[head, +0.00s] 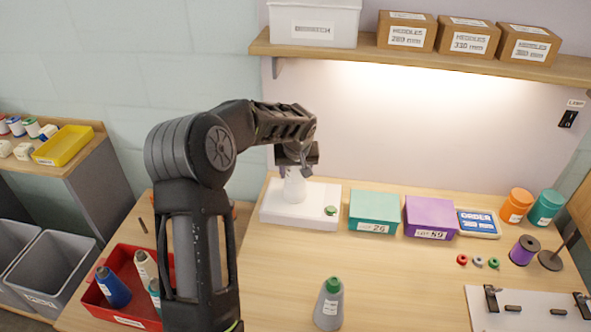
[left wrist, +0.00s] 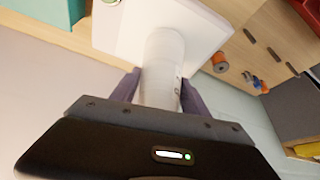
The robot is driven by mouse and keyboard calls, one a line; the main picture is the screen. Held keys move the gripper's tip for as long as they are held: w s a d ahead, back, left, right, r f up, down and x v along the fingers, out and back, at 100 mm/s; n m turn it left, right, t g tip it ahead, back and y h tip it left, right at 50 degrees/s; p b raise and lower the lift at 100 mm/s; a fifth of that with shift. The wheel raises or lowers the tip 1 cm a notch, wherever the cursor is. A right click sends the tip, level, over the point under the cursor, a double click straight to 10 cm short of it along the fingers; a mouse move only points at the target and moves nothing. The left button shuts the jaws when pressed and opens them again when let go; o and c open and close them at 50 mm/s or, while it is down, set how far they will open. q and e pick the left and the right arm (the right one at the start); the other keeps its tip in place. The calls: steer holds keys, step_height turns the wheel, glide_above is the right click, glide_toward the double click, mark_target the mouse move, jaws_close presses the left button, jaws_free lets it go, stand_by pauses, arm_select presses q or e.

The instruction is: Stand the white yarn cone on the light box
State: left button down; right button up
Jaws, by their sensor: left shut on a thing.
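The white yarn cone (head: 294,188) is upright at the light box (head: 318,222), over the left part of its white top. My left gripper (head: 296,167) is above the box and shut on the upper part of the cone. The left wrist view shows the cone (left wrist: 162,65) between the two fingers (left wrist: 160,92), with the white box top (left wrist: 205,35) beyond it. The cone's base looks to be at the box top, but I cannot tell for sure whether it touches. My right gripper is not in view.
A grey cone (head: 329,303) stands in front. A red tray (head: 128,320) holds several cones at left. A shelf (head: 400,60) runs above.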

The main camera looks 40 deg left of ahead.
arm_select(q)
steer(key=shift+f+b, duration=0.2)
steer(key=shift+b, duration=0.1)
steer(key=c, duration=0.6)
jaws_free()
steer(key=shift+r, duration=0.1)
steer(key=shift+o, duration=0.2)
steer(key=shift+r, duration=0.1)
steer(key=shift+r+p, duration=0.15)
steer(key=shift+p, duration=0.15)
steer(key=shift+s+d+r, duration=0.1)
steer(key=shift+d+r, duration=0.05)
steer(key=shift+r, duration=0.15)
steer(key=b+v, duration=0.2)
steer(key=v, duration=0.9)
